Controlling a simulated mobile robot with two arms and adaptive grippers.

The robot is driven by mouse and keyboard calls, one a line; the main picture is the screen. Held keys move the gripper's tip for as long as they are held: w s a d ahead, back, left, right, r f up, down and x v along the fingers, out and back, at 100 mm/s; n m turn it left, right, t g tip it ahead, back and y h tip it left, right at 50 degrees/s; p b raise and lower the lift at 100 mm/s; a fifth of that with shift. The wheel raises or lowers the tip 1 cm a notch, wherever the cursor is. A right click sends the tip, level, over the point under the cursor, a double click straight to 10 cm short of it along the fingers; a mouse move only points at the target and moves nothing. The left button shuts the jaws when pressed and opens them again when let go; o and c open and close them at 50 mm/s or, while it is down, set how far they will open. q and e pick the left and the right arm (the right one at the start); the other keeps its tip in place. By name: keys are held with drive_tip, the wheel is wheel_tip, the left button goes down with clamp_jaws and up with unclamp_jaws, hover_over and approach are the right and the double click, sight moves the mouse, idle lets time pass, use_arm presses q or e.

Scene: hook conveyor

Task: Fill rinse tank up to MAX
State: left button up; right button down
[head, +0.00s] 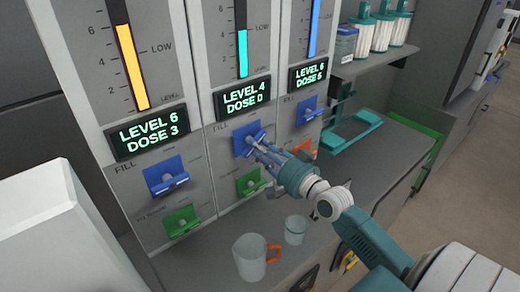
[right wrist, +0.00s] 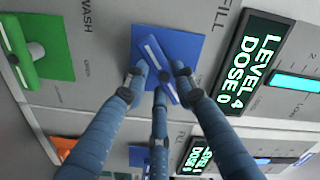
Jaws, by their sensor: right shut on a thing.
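The middle panel has a blue FILL lever (head: 242,136) under a display (head: 241,97) reading LEVEL 4 DOSE 0. Its cyan level bar (head: 242,54) stands near the LOW mark. My right gripper (head: 257,145) is shut on this blue lever. No label naming the rinse tank is readable, and the MAX mark is outside the head view. My left gripper is not in view.
The left panel reads LEVEL 6 DOSE 3 and has its own blue lever (head: 166,176) and green lever (head: 182,221). The right panel has another blue lever (head: 307,111). A jug with an orange handle (head: 250,257) and a cup (head: 295,229) stand on the counter below.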

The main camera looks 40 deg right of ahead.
drive_tip(key=n+p, duration=0.1)
drive_tip(key=n, duration=0.3)
drive_tip(key=shift+d+n, duration=0.1)
drive_tip(key=shift+n, duration=0.3)
idle(0.4)
drive_tip(key=c, duration=1.4)
unclamp_jaws()
drive_tip(key=s, duration=0.8)
drive_tip(key=s+d, duration=0.1)
drive_tip(key=s, duration=0.3)
